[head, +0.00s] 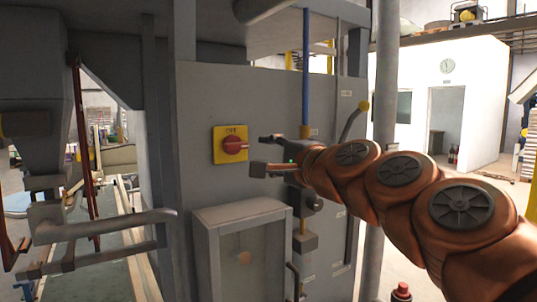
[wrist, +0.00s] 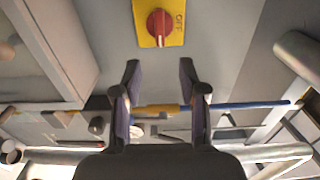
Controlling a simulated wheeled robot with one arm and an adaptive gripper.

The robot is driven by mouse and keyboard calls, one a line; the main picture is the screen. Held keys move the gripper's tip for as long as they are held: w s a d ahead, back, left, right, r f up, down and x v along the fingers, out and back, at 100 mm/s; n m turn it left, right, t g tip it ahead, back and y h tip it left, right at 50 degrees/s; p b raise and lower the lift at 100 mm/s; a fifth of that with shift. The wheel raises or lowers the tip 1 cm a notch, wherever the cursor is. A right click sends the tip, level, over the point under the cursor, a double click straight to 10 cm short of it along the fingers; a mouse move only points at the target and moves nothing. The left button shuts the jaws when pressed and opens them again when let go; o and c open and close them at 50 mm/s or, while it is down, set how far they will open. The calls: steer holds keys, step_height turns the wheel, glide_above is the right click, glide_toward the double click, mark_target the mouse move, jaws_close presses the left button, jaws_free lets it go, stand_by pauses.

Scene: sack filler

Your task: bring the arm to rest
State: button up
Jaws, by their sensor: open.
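My gripper (head: 262,154) is open and empty in the head view, in front of the grey machine panel. Its fingertips are just right of a red rotary switch (head: 232,145) on a yellow plate (head: 218,133) marked OFF, with no contact that I can make out. In the wrist view my gripper (wrist: 160,75) shows two spread fingers with nothing between them. The red switch (wrist: 159,27) is beyond the fingertips, at the top of that view. My arm comes in from the lower right of the head view, stretched out towards the panel.
A clear-fronted box (head: 240,250) juts out below the switch. A blue pipe (head: 305,70) and a grey post (head: 385,90) stand close to my arm. Pipes and a hopper (head: 35,90) are at the left.

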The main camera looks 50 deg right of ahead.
stand_by(0.4)
steer(key=w+a+f+n+g+y+p, duration=0.1)
steer(key=w+a+f+n+g+y, duration=0.2)
steer(key=a+f, duration=0.4)
steer(key=w+a+f+n+g+y+p, duration=0.1)
steer(key=w+a+f+n+g+y, duration=0.15)
steer(key=a+f+n, duration=0.45)
steer(key=w+a+f+n+g+y, duration=0.2)
steer(key=w+a+f+y, duration=0.1)
steer(key=a+f, duration=0.4)
steer(key=s+a+f+n+g+p, duration=0.2)
steer(key=s+a+f+n+g, duration=0.35)
steer(key=s+a+f, duration=0.35)
steer(key=s+d+f+n+g+h+p, duration=0.1)
steer(key=s+f+n+g+h, duration=0.1)
steer(key=s+f+n+g, duration=0.2)
steer(key=shift+s+f+g+h, duration=0.35)
steer(key=shift+s+f+g, duration=1)
steer(key=shift+s, duration=2.3)
steer(key=shift+f+n+t, duration=0.25)
steer(key=shift+f+t, duration=0.15)
steer(key=shift+t, duration=0.05)
